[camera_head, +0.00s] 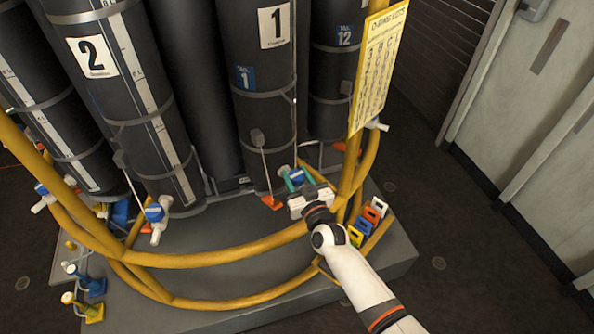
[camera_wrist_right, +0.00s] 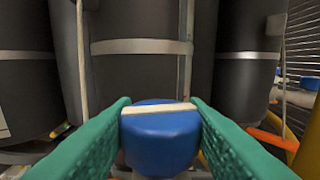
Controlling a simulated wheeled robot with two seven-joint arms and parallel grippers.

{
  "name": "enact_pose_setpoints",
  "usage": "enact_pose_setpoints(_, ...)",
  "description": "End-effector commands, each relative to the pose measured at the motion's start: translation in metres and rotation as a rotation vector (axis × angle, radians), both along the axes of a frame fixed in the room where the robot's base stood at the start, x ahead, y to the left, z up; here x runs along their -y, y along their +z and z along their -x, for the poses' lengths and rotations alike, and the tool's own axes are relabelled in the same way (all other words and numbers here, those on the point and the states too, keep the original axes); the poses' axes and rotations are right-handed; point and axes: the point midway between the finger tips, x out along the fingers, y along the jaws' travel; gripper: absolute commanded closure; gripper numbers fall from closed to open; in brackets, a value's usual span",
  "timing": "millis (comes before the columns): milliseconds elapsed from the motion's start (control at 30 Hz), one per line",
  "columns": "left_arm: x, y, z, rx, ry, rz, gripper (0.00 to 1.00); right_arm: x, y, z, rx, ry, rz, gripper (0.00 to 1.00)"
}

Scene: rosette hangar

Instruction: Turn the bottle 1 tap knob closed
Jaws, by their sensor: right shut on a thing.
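Bottle 1 (camera_head: 262,120) is a tall dark cylinder with a white "1" label, standing at the back centre of the head view. Its tap is low at the front, largely hidden behind my right gripper (camera_head: 297,180). In the right wrist view, the tap knob (camera_wrist_right: 158,145) is round and blue with a pale bar across its top, running nearly level from side to side. My green fingers are shut on the knob, one on each side. My left gripper is not in view.
A yellow rail (camera_head: 215,259) curves in front of the bottles, close to my right forearm. Bottle 2 (camera_head: 140,105) has a blue tap knob (camera_head: 154,212). Coloured tags (camera_head: 370,218) stand right of the gripper. A yellow sign (camera_head: 378,68) hangs above. Floor at right is clear.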

Motion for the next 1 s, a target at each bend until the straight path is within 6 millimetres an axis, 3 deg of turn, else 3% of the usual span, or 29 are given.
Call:
enact_pose_setpoints(567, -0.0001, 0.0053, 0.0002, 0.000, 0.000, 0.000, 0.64, -0.0001, 0.0003, -0.0003, 0.002, -0.029, -0.001, 0.83)
enact_pose_setpoints(600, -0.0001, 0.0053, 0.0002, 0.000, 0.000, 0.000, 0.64, -0.0001, 0.0003, -0.0003, 0.002, -0.029, -0.001, 0.56)
enact_pose_setpoints(700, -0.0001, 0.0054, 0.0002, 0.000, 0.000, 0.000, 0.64, 0.0000, 0.0003, -0.0003, 0.002, -0.029, -0.001, 0.40)
enact_pose_setpoints(1000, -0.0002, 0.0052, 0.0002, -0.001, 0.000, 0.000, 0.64, 0.0003, -0.0001, 0.0007, 0.001, -0.028, 0.000, 0.40)
